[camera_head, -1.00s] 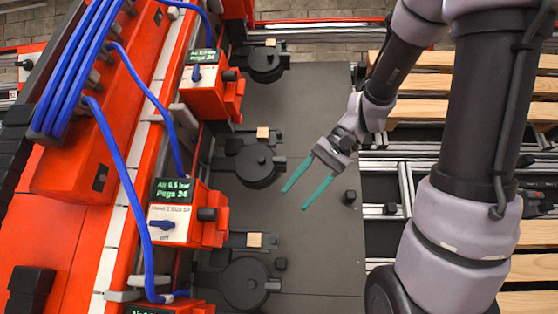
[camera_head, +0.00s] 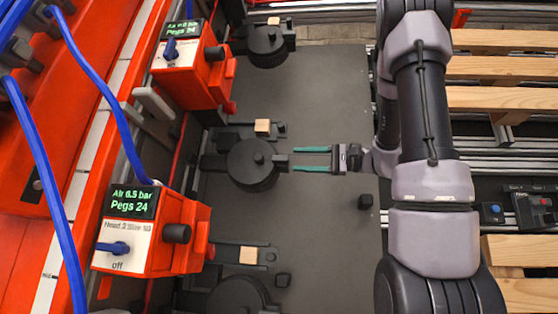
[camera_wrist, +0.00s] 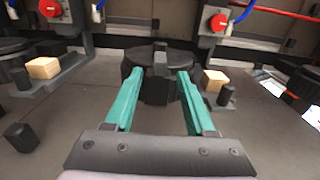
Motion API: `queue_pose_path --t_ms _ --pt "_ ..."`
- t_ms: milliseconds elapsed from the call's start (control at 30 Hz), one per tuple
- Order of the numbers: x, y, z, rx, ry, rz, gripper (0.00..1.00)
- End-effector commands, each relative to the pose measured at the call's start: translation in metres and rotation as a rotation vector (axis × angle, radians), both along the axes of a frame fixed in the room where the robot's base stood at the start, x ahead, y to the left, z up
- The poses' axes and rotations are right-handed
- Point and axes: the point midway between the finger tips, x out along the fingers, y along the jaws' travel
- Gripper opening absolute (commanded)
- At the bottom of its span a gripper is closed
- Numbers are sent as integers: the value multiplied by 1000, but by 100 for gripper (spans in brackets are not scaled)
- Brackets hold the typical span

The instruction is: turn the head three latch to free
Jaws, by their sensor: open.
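A round black disc (camera_head: 253,165) lies on the dark plate, with a short stub (camera_head: 281,160) pointing right. Its number is not readable, so I cannot tell if this is the head three latch. My gripper (camera_head: 294,160) has two green fingers, open and empty, pointing left at the stub. In the wrist view, the same disc (camera_wrist: 160,55) is straight ahead, its dark stub (camera_wrist: 158,88) between the lines of the open fingers (camera_wrist: 159,73). No contact is visible.
Orange control boxes (camera_head: 190,75) with blue knobs line the left; the nearer box (camera_head: 170,235) reads "off". More discs stand at the back (camera_head: 267,45) and front (camera_head: 238,297). Wooden blocks (camera_head: 262,126) sit beside them. A small black post (camera_head: 365,201) stands right of the plate's middle. Pallet slats (camera_head: 500,68) are at right.

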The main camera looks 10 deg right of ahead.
Motion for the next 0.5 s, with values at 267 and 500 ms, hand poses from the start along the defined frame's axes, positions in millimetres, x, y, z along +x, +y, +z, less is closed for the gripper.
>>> queue_pose_path --t_ms 267,500 --pt "18 47 0 -1 0 3 55" --pt "26 64 0 0 1 1 55"
